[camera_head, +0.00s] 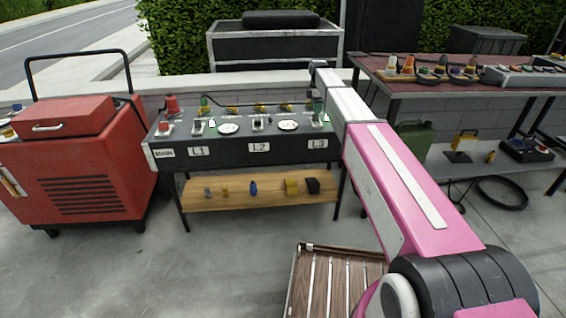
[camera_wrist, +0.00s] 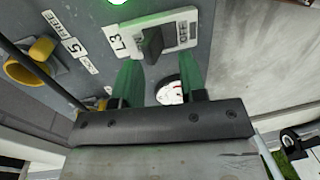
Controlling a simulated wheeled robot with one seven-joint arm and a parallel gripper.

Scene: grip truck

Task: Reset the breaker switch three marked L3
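The L3 breaker switch (camera_wrist: 152,46) is a dark lever on a pale plate, with an L3 label on its left and OFF lettering on its right in the wrist view. My gripper (camera_wrist: 160,78) has two green fingers set apart with nothing gripped. The lever lies just beyond the fingertips, roughly in line with the gap; I cannot tell whether they touch. In the head view, the black breaker panel (camera_head: 225,153) bears L1, L2 and L3 labels (camera_head: 317,143). My arm reaches to its right end, and the L3 lever is hard to make out there.
A yellow connector (camera_wrist: 30,62) is at left. A red generator cart (camera_head: 75,155) stands left of the panel, and a wooden slatted cart (camera_head: 330,285) stands in front.

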